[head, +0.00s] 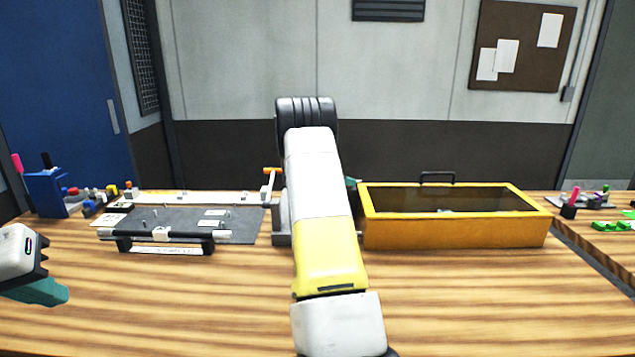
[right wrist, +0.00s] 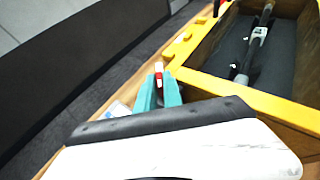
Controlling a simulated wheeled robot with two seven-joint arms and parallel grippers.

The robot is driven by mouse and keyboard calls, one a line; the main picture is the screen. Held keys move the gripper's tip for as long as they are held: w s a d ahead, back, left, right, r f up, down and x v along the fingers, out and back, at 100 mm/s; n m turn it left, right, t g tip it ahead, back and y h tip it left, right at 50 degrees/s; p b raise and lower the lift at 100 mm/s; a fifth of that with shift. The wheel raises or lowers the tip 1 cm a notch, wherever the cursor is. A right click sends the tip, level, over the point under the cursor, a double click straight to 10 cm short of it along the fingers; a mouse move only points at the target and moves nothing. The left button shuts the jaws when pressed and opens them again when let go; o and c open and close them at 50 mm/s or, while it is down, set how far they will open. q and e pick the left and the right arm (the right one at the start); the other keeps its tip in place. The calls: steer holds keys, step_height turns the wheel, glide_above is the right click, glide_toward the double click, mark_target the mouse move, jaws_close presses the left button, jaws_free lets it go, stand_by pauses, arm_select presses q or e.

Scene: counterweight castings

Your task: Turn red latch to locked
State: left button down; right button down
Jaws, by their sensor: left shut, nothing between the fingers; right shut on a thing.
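The red latch (right wrist: 159,68) shows in the right wrist view as a small red piece with a white part, between the teal fingertips of my right gripper (right wrist: 159,92). The gripper is shut on it, beside the near corner of the yellow box (right wrist: 215,83). How far the latch is turned cannot be told. In the head view my right arm hides the latch; only a bit of teal finger shows past the arm at the left end of the yellow box (head: 455,233). My left gripper (head: 42,292) is shut and empty above the table's left front.
The yellow box has a dark see-through top and a black handle (head: 437,175); a black and grey item (right wrist: 255,45) lies inside. A dark fixture plate (head: 180,221) with a front bar lies left. A blue pen holder (head: 46,194) stands far left. The front table (head: 480,300) is clear.

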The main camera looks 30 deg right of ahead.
steer(key=shift+w+m+g, duration=0.2)
steer(key=shift+m+g, duration=1)
steer(key=shift+g, duration=0.2)
steer(key=shift+w+m+g, duration=0.15)
steer(key=shift+m+g, duration=1.05)
steer(key=shift+g, duration=0.2)
steer(key=shift+m+g, duration=0.3)
steer(key=c, duration=1.8)
jaws_free()
steer(key=shift+o, duration=0.2)
steer(key=shift+a, duration=0.15)
steer(key=v, duration=0.7)
steer(key=shift+a+r, duration=0.2)
steer(key=shift+a, duration=0.05)
steer(key=shift+w, duration=0.15)
